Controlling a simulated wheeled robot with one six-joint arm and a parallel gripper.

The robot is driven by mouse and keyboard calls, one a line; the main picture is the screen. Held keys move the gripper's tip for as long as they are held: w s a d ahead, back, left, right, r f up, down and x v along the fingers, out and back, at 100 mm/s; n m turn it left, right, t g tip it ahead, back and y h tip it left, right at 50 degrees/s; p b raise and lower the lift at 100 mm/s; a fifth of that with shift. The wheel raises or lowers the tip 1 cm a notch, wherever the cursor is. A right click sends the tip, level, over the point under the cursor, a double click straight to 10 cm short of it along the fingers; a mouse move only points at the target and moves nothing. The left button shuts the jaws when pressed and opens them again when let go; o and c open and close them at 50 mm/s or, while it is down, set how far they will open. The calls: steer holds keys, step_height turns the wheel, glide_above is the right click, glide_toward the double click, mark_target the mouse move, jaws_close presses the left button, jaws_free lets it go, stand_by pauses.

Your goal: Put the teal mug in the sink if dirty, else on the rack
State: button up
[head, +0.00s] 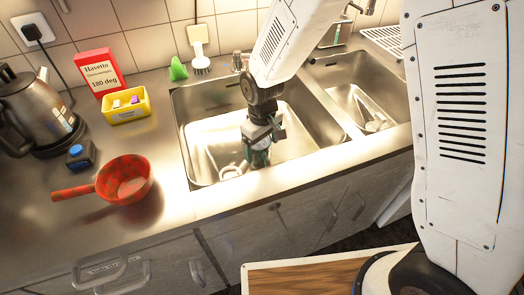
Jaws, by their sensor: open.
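My gripper (261,141) points down into the large left basin of the steel sink (205,140). Its jaws are open around or just above the teal mug (258,157), which shows as a small dark teal shape low in the basin. The gripper hides most of the mug, so I cannot tell whether it is dirty or whether the fingers touch it. A white wire rack (384,40) lies on the counter at the upper right, partly hidden by my arm.
A red pan (125,180), a dark bottle (80,155), a kettle (35,110), a yellow tub (128,112) and a red-and-white sign (100,75) stand left of the sink. A brush (201,66) and green object (178,70) are behind it. A divider (315,105) separates the basins.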

step_height(320, 180, up, 9)
steer(key=s+d+r+m, duration=0.2)
steer(key=s+d+r, duration=0.2)
steer(key=d+r, duration=0.5)
steer(key=s+d+r+m, duration=0.2)
steer(key=s+d+r, duration=0.1)
steer(key=s, duration=0.3)
steer(key=s+d+r+m, duration=0.2)
steer(key=s+d+r, duration=0.1)
steer(key=s+d, duration=0.2)
steer(key=s+d+r+m+t, duration=0.1)
steer(key=s+d, duration=0.3)
steer(key=s, duration=0.5)
steer(key=shift+s+d+r+m, duration=0.2)
steer(key=shift+d+r+m, duration=0.2)
steer(key=shift+r, duration=0.5)
